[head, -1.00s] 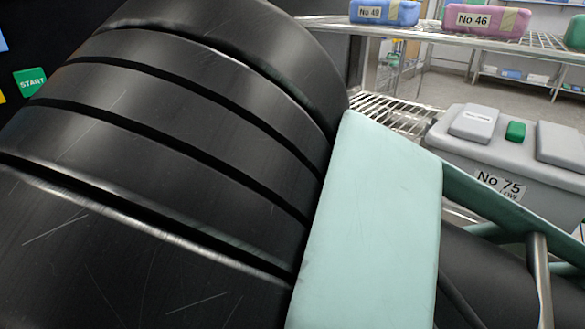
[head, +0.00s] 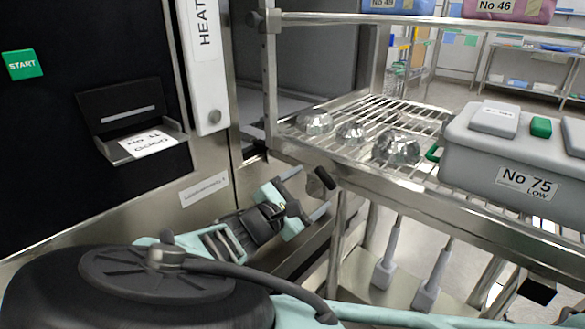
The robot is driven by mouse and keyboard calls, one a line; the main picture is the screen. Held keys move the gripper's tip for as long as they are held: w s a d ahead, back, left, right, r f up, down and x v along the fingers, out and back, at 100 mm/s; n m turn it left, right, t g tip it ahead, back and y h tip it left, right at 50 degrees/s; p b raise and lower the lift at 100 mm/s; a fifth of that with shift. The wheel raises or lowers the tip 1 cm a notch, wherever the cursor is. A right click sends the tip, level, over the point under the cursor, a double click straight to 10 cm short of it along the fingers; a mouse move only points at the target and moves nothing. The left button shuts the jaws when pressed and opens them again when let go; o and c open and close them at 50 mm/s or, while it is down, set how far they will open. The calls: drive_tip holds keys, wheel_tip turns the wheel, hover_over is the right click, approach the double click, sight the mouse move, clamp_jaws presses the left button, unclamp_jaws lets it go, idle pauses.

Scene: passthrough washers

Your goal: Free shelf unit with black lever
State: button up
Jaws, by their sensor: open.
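The shelf unit is a metal wire rack on legs; its front rail (head: 400,188) runs along the right half, and its left end stands close against the washer front. A small black lever (head: 321,182) sits low at the unit's left end, under the lower shelf. The lever's mount is hidden.
The washer panel has a green START button (head: 23,64) and a slot with a paper slip (head: 148,143). Metal domes (head: 396,147) and a grey bin No 75 (head: 500,165) stand on the lower shelf. Grey paddle-like parts (head: 385,262) hang below it.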

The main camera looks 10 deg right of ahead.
sight(323, 179)
drive_tip(key=b+x, duration=0.2)
drive_tip(key=x, duration=0.3)
drive_tip(key=shift+w+d+f, duration=0.15)
drive_tip(key=shift+w+d, duration=0.05)
drive_tip(key=shift+d, duration=0.15)
drive_tip(key=shift+w+d, duration=0.35)
drive_tip(key=shift+d, duration=0.05)
drive_tip(key=c, duration=1.4)
